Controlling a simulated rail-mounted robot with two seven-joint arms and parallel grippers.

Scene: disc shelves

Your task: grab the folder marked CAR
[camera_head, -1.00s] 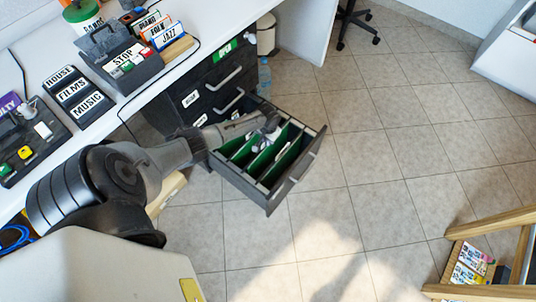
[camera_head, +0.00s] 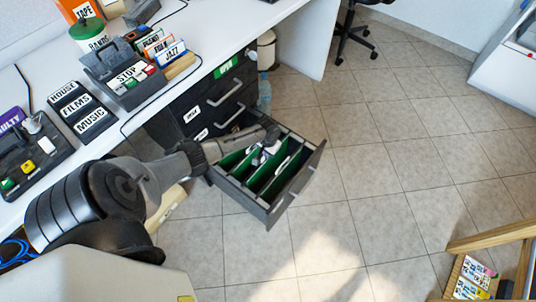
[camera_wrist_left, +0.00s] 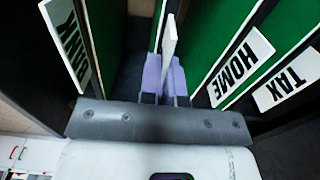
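The open dark drawer (camera_head: 297,190) holds several green hanging folders (camera_head: 277,178) with white tabs. My left gripper (camera_wrist_left: 165,80) is down among the folders, toward the drawer's back. In the left wrist view its two lavender fingers are close together on either side of a white tab (camera_wrist_left: 169,38), seen edge-on, and look shut on it. That tab's lettering is hidden, so I cannot read CAR on it. My right gripper is out of view.
Closed drawers (camera_head: 222,92) lie behind the open one.

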